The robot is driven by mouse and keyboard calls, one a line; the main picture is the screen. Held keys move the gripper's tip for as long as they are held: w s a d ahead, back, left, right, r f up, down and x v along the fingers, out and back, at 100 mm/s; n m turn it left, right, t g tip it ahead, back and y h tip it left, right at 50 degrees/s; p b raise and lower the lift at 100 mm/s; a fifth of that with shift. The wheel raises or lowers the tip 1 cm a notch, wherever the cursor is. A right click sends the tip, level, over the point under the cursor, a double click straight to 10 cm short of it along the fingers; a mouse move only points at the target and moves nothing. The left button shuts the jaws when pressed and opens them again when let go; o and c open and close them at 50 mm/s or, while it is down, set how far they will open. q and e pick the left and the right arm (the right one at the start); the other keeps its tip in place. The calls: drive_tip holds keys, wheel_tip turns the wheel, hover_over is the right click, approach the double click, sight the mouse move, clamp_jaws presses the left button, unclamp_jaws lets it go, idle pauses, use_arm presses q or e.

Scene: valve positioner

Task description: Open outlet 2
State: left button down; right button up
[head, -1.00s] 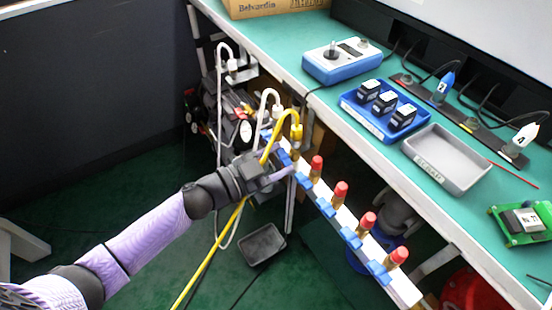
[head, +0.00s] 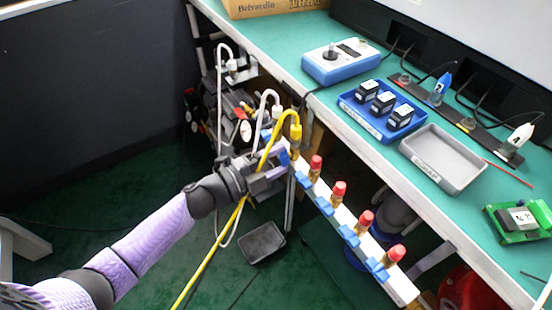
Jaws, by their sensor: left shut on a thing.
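A white outlet bar (head: 334,222) runs along the bench's front side, with several brass outlets that have blue handles and red caps. A yellow hose (head: 294,125) loops over onto an outlet near the bar's far end. My left gripper (head: 283,163) is beside that outlet, shut on what looks like its blue handle (head: 284,144), which is mostly hidden by the fingers. The nearest red-capped outlet (head: 316,163) stands just right of the gripper, with its own blue handle (head: 303,180) clear of the fingers. Outlet numbers cannot be read. My right gripper is not in view.
The bench (head: 285,52) holds a blue meter (head: 341,62), a blue tray (head: 378,128) with black parts and a grey tray (head: 465,178). White hoses (head: 222,75) stand behind the gripper. A dark bin (head: 262,243) lies on the floor. The floor left of the arm is mostly clear.

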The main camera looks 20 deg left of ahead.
use_arm(q)
drive_tip(key=shift+m, duration=1.6)
drive_tip(key=shift+f+m, duration=0.1)
drive_tip(key=shift+m, duration=0.2)
drive_tip(key=shift+c, duration=0.4)
unclamp_jaws()
